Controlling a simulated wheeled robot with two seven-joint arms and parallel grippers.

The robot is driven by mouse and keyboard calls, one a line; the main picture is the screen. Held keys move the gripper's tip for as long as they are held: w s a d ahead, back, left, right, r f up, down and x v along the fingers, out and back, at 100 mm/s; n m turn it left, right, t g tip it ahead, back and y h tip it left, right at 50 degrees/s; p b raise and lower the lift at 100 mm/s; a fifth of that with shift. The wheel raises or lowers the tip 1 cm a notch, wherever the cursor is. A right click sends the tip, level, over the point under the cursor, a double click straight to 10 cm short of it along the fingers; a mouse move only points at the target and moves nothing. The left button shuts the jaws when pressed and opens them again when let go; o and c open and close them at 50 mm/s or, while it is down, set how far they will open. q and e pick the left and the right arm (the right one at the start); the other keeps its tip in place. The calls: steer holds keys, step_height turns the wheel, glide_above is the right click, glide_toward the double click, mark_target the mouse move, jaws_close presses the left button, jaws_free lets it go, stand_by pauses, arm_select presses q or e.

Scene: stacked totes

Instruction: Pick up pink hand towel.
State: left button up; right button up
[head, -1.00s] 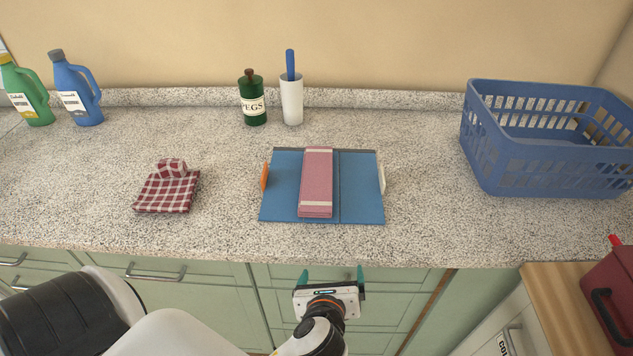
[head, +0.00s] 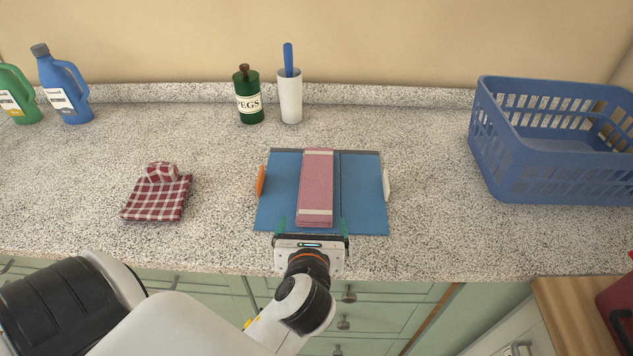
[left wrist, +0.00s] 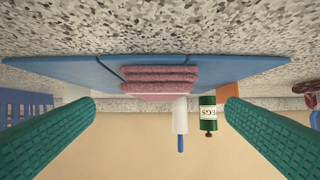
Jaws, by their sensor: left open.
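The pink hand towel (head: 316,187) is folded into a long narrow strip with pale bands near its ends. It lies on a blue folding board (head: 362,190) on the counter. In the left wrist view the towel (left wrist: 150,76) shows end-on as stacked folds, between and beyond the fingers. My left gripper (head: 313,228) is open and empty at the near edge of the board, its green fingers to either side of the towel's near end. In the left wrist view the gripper (left wrist: 160,112) has its fingers wide apart. My right gripper is not in view.
A checked red cloth (head: 157,198) lies to the left. A green pegs bottle (head: 248,98) and a white cup (head: 290,98) with a blue handle stand behind. A blue basket (head: 545,168) is at right, and two detergent bottles (head: 66,90) are at far left. Bare counter surrounds the board.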

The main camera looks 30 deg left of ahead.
mark_target(315, 204)
arm_select(q)
steer(key=x, duration=0.8)
steer(key=shift+w+a+r, duration=0.1)
steer(key=shift+w, duration=0.2)
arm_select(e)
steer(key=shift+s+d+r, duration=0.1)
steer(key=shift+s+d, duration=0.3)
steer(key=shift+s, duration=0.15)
arm_select(q)
steer(key=c, duration=1.1)
steer(key=shift+c, duration=0.2)
steer(key=shift+r, duration=0.15)
